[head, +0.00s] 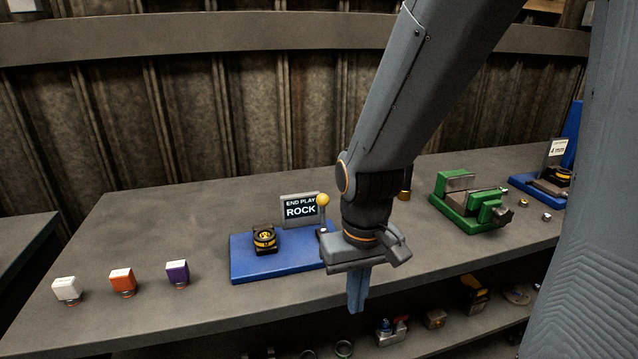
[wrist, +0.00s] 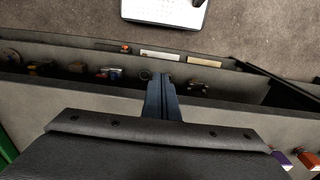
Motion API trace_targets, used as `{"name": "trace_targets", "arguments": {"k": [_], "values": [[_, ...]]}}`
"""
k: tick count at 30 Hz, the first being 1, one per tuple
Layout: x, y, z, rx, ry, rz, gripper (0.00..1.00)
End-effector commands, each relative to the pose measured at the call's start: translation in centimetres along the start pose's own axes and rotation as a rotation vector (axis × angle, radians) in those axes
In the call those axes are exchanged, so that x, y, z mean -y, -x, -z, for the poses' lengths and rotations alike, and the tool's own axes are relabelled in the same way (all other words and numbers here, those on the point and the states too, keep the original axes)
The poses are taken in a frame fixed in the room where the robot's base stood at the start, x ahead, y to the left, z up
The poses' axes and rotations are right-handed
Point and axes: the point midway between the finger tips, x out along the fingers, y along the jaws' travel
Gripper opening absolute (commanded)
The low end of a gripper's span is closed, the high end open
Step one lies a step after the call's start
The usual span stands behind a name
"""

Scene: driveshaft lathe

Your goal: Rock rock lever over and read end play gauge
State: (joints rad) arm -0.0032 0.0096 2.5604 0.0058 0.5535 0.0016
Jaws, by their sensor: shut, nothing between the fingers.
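The rock lever (head: 323,202) has a yellow ball knob and stands at the right end of a blue base plate (head: 262,275) on the bench. Behind it, a sign (head: 300,209) reads "END PLAY ROCK".
White (head: 66,290), orange (head: 122,281) and purple (head: 178,273) blocks stand at the bench's left. A green vise (head: 468,202) and another blue fixture (head: 540,190) stand at right. A lower shelf (head: 430,335) below the front edge holds several parts.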

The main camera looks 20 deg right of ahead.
Motion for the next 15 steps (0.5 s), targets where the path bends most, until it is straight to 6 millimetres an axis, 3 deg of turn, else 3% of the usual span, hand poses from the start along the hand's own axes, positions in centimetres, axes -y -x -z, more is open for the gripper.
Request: {"name": "trace_targets", "arguments": {"k": [2,5,8,12,15], "values": [[0.0,0.1,0.1,-0.002,-0.001,0.0,0.0],[-0.1,1.6,2.5,-0.042,-0.013,-0.006,0.0],[-0.4,5.3,7.8,-0.131,-0.051,-0.018,0.0],[-0.4,12.2,16.1,-0.284,-0.116,-0.027,0.0],[-0.4,16.4,20.4,-0.37,-0.154,-0.028,0.0]]}}
